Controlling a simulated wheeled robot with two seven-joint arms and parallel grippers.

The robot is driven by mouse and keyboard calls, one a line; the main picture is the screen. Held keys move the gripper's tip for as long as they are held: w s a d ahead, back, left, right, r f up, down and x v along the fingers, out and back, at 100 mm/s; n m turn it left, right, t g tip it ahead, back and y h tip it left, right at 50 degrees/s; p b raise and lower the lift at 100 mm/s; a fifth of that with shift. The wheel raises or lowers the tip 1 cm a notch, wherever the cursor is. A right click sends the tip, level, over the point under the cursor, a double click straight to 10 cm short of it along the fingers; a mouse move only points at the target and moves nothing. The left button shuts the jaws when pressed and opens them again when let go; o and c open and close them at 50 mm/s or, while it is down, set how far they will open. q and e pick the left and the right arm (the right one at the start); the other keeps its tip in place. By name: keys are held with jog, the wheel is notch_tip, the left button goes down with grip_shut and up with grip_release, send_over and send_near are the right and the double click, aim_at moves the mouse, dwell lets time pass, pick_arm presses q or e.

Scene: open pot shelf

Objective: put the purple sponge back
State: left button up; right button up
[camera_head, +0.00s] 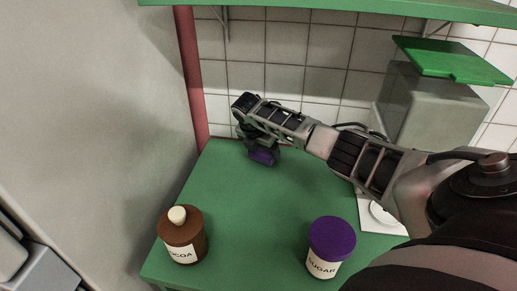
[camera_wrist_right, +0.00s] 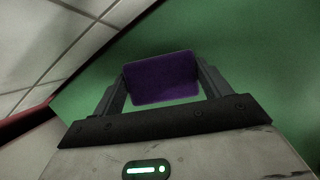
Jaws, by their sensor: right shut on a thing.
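The purple sponge (camera_head: 263,156) is at the back left of the green table top in the head view. My right gripper (camera_head: 261,149) is shut on it, reaching in from the right. In the right wrist view the sponge (camera_wrist_right: 161,78) sits between the two fingers of the right gripper (camera_wrist_right: 163,88), with green surface behind it. I cannot tell whether the sponge touches the table. My left gripper is not in view.
A brown cocoa jar (camera_head: 183,240) and a purple-lidded sugar jar (camera_head: 330,243) stand at the front of the green table (camera_head: 235,205). A grey box (camera_head: 425,108) with a green lid stands back right. A green shelf (camera_head: 330,8) hangs above; a red post (camera_head: 192,80) rises left.

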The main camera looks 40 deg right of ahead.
jog(key=shift+f, duration=0.15)
jog(key=o, duration=1)
jog(key=shift+c, duration=0.2)
jog(key=v, duration=1.2)
jog(key=shift+b, duration=0.3)
jog(key=shift+a, duration=0.1)
jog(key=shift+a, duration=0.1)
